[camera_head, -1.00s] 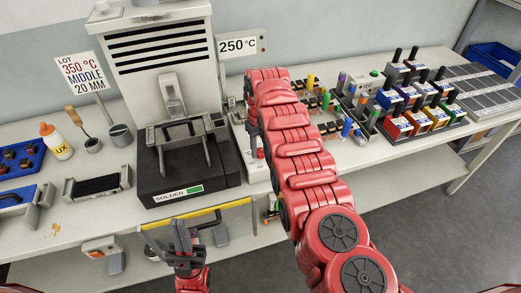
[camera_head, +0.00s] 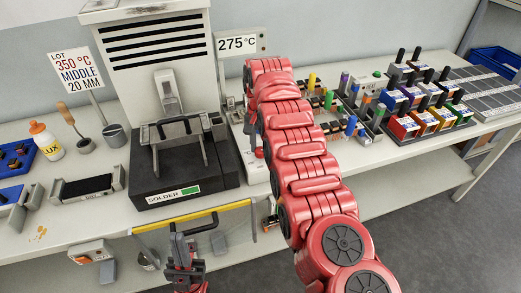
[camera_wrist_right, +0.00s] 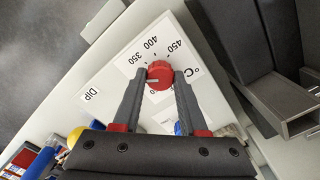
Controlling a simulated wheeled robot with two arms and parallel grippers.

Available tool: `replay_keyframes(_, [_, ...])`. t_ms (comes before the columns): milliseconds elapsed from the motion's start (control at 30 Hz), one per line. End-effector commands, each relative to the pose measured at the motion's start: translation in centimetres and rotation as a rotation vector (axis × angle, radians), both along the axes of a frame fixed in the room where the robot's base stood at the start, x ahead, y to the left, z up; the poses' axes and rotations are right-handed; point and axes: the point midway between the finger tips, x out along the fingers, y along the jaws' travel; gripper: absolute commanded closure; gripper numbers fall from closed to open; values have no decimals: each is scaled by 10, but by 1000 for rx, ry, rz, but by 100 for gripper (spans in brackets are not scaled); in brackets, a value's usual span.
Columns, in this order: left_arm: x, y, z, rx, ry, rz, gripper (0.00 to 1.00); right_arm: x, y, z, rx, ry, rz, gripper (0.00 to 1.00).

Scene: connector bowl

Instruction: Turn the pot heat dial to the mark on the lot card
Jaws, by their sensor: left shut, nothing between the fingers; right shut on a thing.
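The lot card (camera_head: 78,70) at the back left reads 350 °C, MIDDLE, 20 MM. The display (camera_head: 237,44) behind the solder pot (camera_head: 185,165) reads 275 °C. In the right wrist view the red heat dial (camera_wrist_right: 159,74) sits on a white scale showing 350, 400 and 450. Its pale pointer line faces left, short of the 350 label. My right gripper (camera_wrist_right: 160,78) is shut on the dial, one finger on each side. My left gripper (camera_head: 184,246) is shut and empty in front of the bench edge.
A yellow-topped bar (camera_head: 190,216) runs along the bench front near my left gripper. A LUX bottle (camera_head: 46,141), a cup (camera_head: 115,136) and a blue tray (camera_head: 14,160) stand at left. Coloured bins (camera_head: 402,127) and small parts stand at right.

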Motion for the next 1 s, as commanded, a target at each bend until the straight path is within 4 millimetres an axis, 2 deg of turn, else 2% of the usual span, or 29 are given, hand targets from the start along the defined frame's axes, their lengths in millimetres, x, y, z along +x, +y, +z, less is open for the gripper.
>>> replay_keyframes(200, [0,0,-4,0,0,0,100,0,0,0,0,-2,-185,100])
replay_keyframes(500, [0,0,-4,0,0,0,100,0,0,0,0,-1,-366,100])
replay_keyframes(1000, [0,0,-4,0,0,0,100,0,0,0,0,-1,-450,100])
